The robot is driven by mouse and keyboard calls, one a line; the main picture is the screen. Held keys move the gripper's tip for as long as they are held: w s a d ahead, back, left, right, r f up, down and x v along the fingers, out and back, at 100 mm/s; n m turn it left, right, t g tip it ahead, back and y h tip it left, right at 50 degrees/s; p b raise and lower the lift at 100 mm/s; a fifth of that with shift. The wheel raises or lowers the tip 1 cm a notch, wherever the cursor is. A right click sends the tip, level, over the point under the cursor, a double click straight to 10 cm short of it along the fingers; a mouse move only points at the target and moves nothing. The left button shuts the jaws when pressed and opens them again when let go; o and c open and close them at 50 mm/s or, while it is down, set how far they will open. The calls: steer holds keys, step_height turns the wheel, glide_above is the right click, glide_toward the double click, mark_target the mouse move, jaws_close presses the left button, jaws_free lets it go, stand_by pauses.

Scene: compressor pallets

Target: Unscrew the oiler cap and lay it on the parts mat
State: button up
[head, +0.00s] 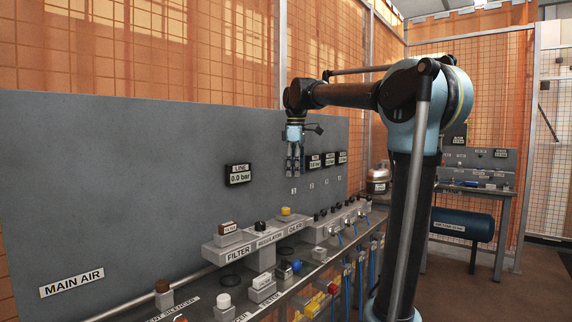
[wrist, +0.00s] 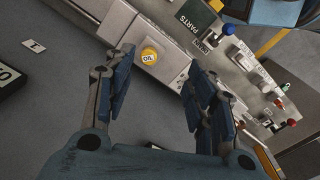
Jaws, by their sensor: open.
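The oiler cap (head: 286,211) is a yellow cap on top of the grey oiler block, in the row with the filter and regulator. In the wrist view the cap (wrist: 149,57) reads OIL and is seated on its block. My gripper (head: 294,172) hangs fingers down above the oiler, clear of the cap. In the wrist view its fingers (wrist: 160,65) are apart, with the cap framed between them and nothing held. A dark green patch beside a PARTS label (wrist: 187,22) looks like part of the parts mat (wrist: 204,17); I cannot make it out in the head view.
The grey back panel (head: 110,180) stands behind the bench, with a LINE gauge (head: 238,174) on it. The filter (head: 228,238) and regulator (head: 262,232) sit left of the oiler. A blue knob (head: 296,266) and valves crowd the front.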

mark_target(286, 212)
steer(key=w+a+r+n, duration=0.2)
steer(key=w+a, duration=0.1)
steer(key=a, duration=0.1)
steer(key=f, duration=1.7)
steer(key=shift+s+d, duration=0.15)
steer(key=shift+d, duration=0.1)
steer(key=c, duration=1.1)
steer(key=shift+n, duration=1.8)
steer(key=shift+c, duration=0.2)
